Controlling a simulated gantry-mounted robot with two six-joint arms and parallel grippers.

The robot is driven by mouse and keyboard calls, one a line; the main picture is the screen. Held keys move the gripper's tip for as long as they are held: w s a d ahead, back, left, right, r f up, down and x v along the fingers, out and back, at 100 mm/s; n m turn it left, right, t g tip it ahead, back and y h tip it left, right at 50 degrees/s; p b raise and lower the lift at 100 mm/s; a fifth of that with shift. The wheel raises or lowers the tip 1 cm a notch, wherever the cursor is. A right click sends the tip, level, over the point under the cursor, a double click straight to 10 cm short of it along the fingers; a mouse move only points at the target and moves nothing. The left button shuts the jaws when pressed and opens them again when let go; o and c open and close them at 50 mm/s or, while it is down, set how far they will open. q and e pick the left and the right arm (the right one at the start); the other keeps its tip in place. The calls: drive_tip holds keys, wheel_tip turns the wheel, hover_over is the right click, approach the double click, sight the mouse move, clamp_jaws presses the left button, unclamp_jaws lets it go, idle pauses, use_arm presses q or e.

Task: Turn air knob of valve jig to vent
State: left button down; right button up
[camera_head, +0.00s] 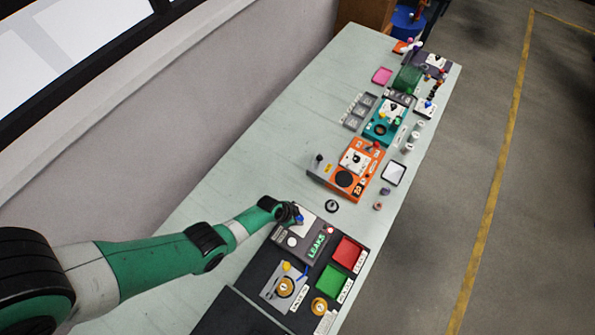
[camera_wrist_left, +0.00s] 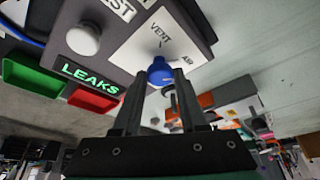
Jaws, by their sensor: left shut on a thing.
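The valve jig (camera_head: 290,254) is a dark grey box near the front of the bench, with a lit green LEAKS sign (camera_head: 317,246). The blue air knob (camera_wrist_left: 159,69) stands on this plate. My left gripper (camera_wrist_left: 160,77) is shut on the knob, with one dark finger on each side. In the head view my left gripper (camera_head: 294,213) is at the jig's far end and mostly covers the knob. Which way the knob points is unclear. My right gripper is not in view.
A white round button (camera_wrist_left: 84,39) is on the jig. A red tray (camera_head: 348,252) and a green tray (camera_head: 335,282) lie beside it. An orange station (camera_head: 347,172) and a teal one (camera_head: 385,122) stand farther along. The bench's left side is clear.

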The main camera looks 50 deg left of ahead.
use_arm(q)
drive_tip(key=shift+d+n+y, duration=0.15)
drive_tip(key=shift+n+y, duration=0.35)
drive_tip(key=shift+n, duration=0.7)
drive_tip(key=n+y, duration=0.1)
drive_tip(key=n, duration=0.1)
drive_tip(key=shift+d+n, duration=0.1)
drive_tip(key=shift+n, duration=0.3)
drive_tip(key=n+y+b, duration=0.1)
drive_tip(key=n, duration=0.1)
drive_tip(key=shift+d+f+n, duration=0.1)
drive_tip(key=shift+f+n, duration=0.05)
drive_tip(key=shift+n, duration=0.15)
drive_tip(key=n+y+b, duration=0.1)
drive_tip(key=n, duration=0.2)
drive_tip(key=shift+w+n+g+b, duration=0.1)
drive_tip(key=shift+n+g+b, duration=0.2)
drive_tip(key=shift+g+b, duration=0.1)
drive_tip(key=shift+d+n+g+y, duration=0.1)
drive_tip(key=shift+n+g+y, duration=0.3)
drive_tip(key=shift+n, duration=0.5)
drive_tip(key=shift+w+n+g+y, duration=0.1)
drive_tip(key=shift+n+g+y, duration=0.3)
drive_tip(key=shift+n, duration=1.2)
